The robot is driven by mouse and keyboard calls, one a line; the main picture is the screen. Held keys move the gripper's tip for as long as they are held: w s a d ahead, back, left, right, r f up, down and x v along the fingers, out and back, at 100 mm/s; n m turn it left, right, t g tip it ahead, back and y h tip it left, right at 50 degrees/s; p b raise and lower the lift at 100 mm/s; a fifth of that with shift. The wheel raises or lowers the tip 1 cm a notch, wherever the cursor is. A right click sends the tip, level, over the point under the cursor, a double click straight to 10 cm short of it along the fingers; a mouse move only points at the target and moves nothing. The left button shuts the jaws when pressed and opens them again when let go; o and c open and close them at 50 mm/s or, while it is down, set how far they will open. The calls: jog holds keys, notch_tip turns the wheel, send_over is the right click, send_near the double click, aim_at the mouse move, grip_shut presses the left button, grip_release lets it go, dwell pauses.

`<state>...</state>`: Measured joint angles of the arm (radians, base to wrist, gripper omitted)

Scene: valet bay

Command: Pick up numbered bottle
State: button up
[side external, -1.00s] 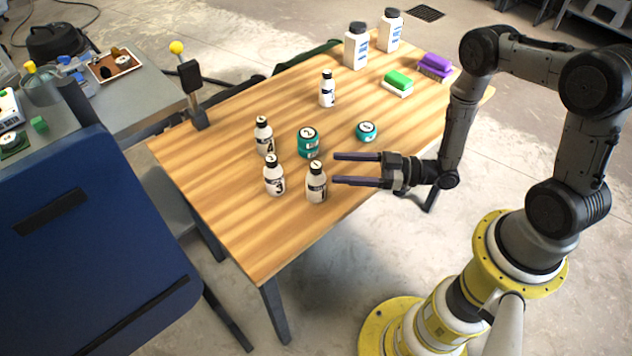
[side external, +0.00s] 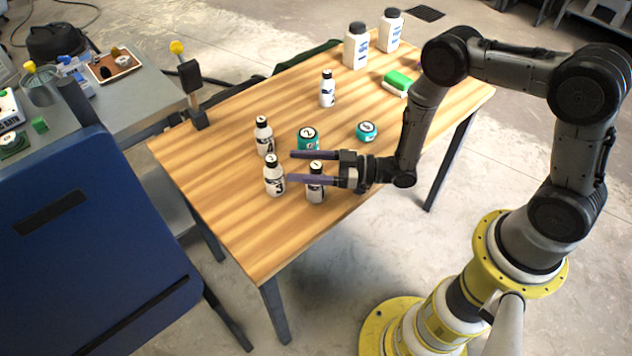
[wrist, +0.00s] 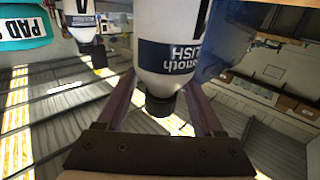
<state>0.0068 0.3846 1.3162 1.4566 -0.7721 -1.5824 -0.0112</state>
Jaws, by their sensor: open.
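Numbered white bottles with black caps stand on the wooden table (side external: 240,225). Bottle 1 (side external: 316,194) is nearest the arm, bottle 3 (side external: 275,186) is left of it, and bottle 4 (side external: 264,141) is behind. A further small bottle (side external: 327,95) stands farther back. My gripper (side external: 303,167) is open at bottle 1, its lower finger crossing in front of that bottle; the fingertips reach toward bottle 3. In the wrist view a white bottle (wrist: 170,40) appears upside down between the open fingers; its number is not readable there, and contact cannot be told.
A teal tin 2 (side external: 307,137) stands close to the upper finger; another teal tin (side external: 366,131) is to its right. The front left of the table is clear.

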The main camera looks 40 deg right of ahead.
grip_shut()
dwell(0.3)
dwell(1.1)
